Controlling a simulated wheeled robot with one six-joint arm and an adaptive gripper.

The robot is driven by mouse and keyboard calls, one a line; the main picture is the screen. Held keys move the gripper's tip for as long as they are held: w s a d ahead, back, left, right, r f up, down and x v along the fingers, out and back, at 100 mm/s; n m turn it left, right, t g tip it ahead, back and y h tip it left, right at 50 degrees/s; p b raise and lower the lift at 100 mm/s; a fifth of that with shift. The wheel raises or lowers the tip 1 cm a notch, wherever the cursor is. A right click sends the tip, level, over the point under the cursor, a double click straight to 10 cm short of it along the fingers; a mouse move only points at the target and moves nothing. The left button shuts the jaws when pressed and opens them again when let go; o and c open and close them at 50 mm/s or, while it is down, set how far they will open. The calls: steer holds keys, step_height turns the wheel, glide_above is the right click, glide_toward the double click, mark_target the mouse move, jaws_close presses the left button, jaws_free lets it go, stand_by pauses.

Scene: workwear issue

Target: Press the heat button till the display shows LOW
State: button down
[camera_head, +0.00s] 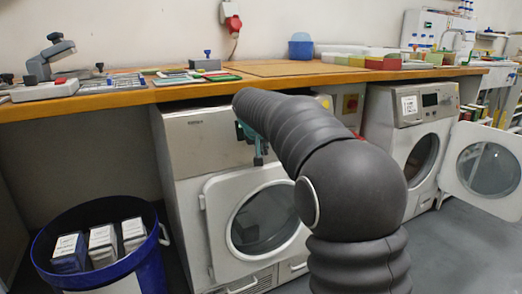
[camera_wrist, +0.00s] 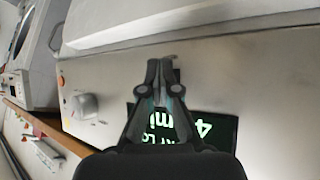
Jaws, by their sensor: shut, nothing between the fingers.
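The left machine (camera_head: 190,135) has a pale front panel and a round glass door. In the wrist view its panel (camera_wrist: 270,80) carries a dark display (camera_wrist: 218,128) with lit green text, tilted and partly behind my gripper. A "4" and "mi" can be read, plus smaller letters that look like "LO", partly hidden. A grey knob (camera_wrist: 84,106) and an orange button (camera_wrist: 61,81) sit left of it. My gripper (camera_wrist: 161,64) is shut and empty, its tips close over the panel; contact cannot be told. No heat button can be made out. The head view shows my gripper (camera_head: 258,158) before the panel.
A wooden worktop (camera_head: 190,90) runs above the machines, with trays and tools on it. A second machine (camera_head: 412,115) at right has its door (camera_head: 487,168) swung open. A blue bin (camera_head: 145,270) with several boxes stands on the floor at left.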

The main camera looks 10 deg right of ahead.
steer(key=shift+s+d+r, duration=0.2)
steer(key=shift+s+d, duration=0.05)
steer(key=shift+s, duration=0.45)
steer(key=shift+b, duration=0.3)
steer(key=shift+s+d+r+b, duration=0.2)
steer(key=shift+s+d+r, duration=0.05)
steer(key=shift+s, duration=0.5)
steer(key=shift+s+d+r+b, duration=0.2)
steer(key=shift+s+r+b, duration=0.05)
steer(key=shift+s, duration=0.5)
steer(key=shift+s+d+r+b, duration=0.2)
steer(key=shift+s+d+r, duration=0.05)
steer(key=shift+s, duration=0.5)
